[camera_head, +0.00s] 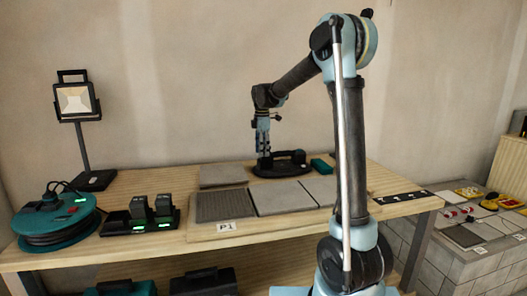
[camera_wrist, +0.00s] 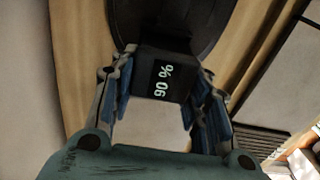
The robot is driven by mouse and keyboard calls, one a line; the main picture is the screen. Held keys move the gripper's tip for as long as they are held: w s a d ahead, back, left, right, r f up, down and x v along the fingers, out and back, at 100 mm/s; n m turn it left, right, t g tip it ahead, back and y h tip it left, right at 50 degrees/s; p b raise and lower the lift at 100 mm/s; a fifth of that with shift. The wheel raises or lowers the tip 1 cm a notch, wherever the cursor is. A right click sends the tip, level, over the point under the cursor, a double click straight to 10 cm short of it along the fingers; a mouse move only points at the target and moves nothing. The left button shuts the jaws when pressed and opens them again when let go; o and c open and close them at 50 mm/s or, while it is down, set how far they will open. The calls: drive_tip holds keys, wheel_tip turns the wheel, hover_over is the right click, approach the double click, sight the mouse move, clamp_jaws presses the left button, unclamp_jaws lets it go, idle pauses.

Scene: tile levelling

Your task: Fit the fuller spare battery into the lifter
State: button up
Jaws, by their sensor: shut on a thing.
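My gripper (camera_head: 263,150) points down at the left end of the black lifter (camera_head: 285,165), which lies on the bench behind the tiles. In the wrist view my gripper (camera_wrist: 155,85) is shut on a dark battery (camera_wrist: 150,72) whose display reads 90 %. The battery is against the lifter's round dark body (camera_wrist: 175,22); I cannot tell whether it is fully seated. Two dark blocks, which look like batteries (camera_head: 139,207) (camera_head: 163,205), stand in a black charger (camera_head: 113,225) with green lights at the left of the bench.
Grey tiles (camera_head: 285,197) lie in front of the lifter, by a P1 label (camera_head: 226,226). A small teal block (camera_head: 321,166) lies to its right. A teal cable reel (camera_head: 54,222) and a work lamp (camera_head: 76,102) stand at the left. A tiled ledge (camera_head: 425,252) is at the right.

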drive_tip(key=shift+f, duration=1.55)
idle(1.9)
drive_tip(key=o, duration=1.1)
